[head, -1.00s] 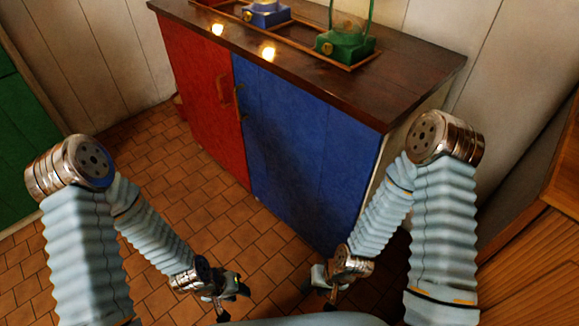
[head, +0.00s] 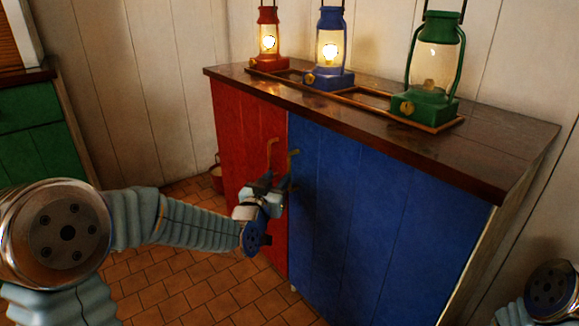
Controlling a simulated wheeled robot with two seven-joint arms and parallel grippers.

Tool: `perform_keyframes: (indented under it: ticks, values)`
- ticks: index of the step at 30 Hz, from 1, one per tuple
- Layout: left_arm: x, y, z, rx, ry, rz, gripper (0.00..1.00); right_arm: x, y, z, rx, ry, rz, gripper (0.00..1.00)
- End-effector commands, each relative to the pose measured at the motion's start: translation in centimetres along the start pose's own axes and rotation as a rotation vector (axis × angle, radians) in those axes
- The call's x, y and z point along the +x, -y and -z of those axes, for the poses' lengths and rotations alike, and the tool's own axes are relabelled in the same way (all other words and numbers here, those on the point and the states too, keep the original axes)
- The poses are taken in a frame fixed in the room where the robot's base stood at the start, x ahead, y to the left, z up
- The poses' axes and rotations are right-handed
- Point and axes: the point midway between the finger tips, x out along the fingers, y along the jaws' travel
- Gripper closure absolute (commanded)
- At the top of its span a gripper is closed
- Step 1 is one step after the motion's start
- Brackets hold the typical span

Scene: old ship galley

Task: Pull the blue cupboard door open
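The blue cupboard door (head: 385,215) is closed, flush with the cupboard front, to the right of the red door (head: 245,155). My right gripper is out of view; only part of my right arm shows at the lower right.
The dark wooden top (head: 480,150) carries a red lantern (head: 268,45), a blue lantern (head: 330,55) and a green lantern (head: 430,80) on a wooden rack. A bucket (head: 216,178) stands behind the red side. Green drawers (head: 35,130) are at the left. Tiled floor before the cupboard is free.

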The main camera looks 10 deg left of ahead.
Motion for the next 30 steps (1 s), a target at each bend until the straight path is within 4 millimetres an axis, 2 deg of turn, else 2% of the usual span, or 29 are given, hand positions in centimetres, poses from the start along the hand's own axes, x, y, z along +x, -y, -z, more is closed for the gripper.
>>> perform_keyframes:
  ticks: [3,10,15,23,26,30]
  values:
    - [2.9,0.0,-0.1,0.001,0.002,0.0,0.63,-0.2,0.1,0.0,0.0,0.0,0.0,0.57]
    - [7.0,0.0,-0.1,0.0,0.003,-0.001,0.63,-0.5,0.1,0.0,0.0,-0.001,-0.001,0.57]
    - [8.3,0.0,-0.1,-0.001,0.003,-0.001,0.63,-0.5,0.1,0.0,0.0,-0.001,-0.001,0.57]
    - [8.4,0.0,-0.1,-0.001,0.003,-0.001,0.63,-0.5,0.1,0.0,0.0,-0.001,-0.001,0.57]
    - [8.4,0.0,-0.1,-0.001,0.003,-0.002,0.75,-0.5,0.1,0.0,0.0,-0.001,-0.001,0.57]
    - [8.4,0.0,-0.1,-0.001,0.003,-0.002,0.96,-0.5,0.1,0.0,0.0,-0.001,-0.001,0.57]
